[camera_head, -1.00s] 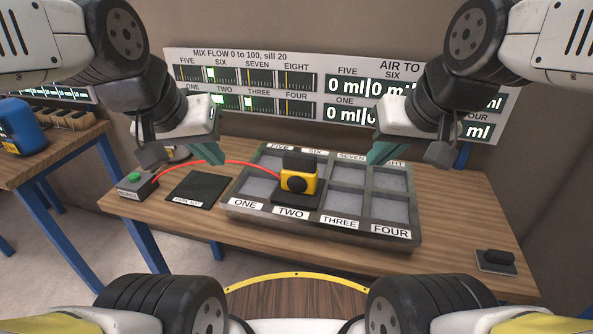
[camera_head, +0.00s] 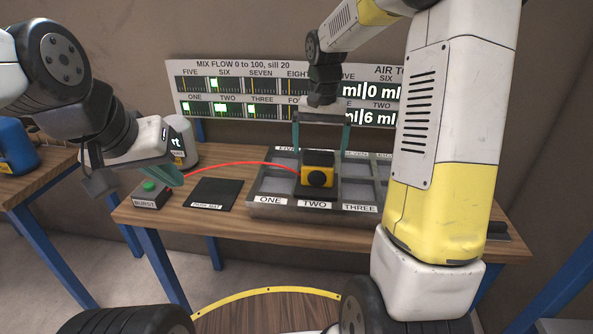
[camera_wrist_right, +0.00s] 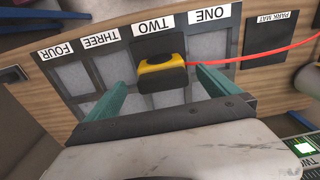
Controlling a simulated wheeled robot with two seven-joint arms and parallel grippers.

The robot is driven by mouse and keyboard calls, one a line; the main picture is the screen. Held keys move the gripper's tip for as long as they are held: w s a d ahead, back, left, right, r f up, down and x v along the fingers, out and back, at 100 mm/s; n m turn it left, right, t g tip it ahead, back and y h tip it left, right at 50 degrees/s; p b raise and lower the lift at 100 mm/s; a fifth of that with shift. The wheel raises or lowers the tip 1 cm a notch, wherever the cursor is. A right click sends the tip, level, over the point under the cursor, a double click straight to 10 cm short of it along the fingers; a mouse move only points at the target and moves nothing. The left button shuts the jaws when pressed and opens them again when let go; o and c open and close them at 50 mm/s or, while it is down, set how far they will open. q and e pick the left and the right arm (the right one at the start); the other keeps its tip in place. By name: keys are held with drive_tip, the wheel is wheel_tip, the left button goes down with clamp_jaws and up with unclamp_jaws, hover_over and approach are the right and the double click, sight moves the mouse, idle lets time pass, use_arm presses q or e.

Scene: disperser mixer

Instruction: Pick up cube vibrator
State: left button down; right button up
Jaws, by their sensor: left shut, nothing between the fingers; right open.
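The cube vibrator (camera_head: 319,175), a yellow block with a black top and a round black front, stands on a dark base at compartment TWO of the grey mould tray (camera_head: 262,203). A red hose runs from it to the left. My right gripper (camera_head: 321,146) is open and empty over the vibrator, its teal fingers pointing down to either side of it. In the right wrist view the vibrator (camera_wrist_right: 162,65) lies beyond and between the spread fingertips. My left gripper (camera_head: 164,177) is shut and empty, near the burst button box (camera_head: 151,195).
The black park mat (camera_head: 214,193) lies left of the tray, bare. A white bottle (camera_head: 183,145) stands behind my left gripper. Display panels (camera_head: 245,68) stand at the back of the table. My right arm hides the tray's right end.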

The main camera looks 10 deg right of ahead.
sight(318, 172)
drive_tip(key=shift+w+f, duration=0.8)
drive_tip(key=shift+f, duration=0.3)
wheel_tip(318, 172, down, 8)
drive_tip(key=shift+d+r, duration=0.1)
drive_tip(key=shift+r, duration=0.05)
drive_tip(key=shift+c, duration=0.4)
drive_tip(key=c, duration=1.8)
drive_tip(key=shift+c, duration=0.4)
drive_tip(key=shift+r, duration=0.15)
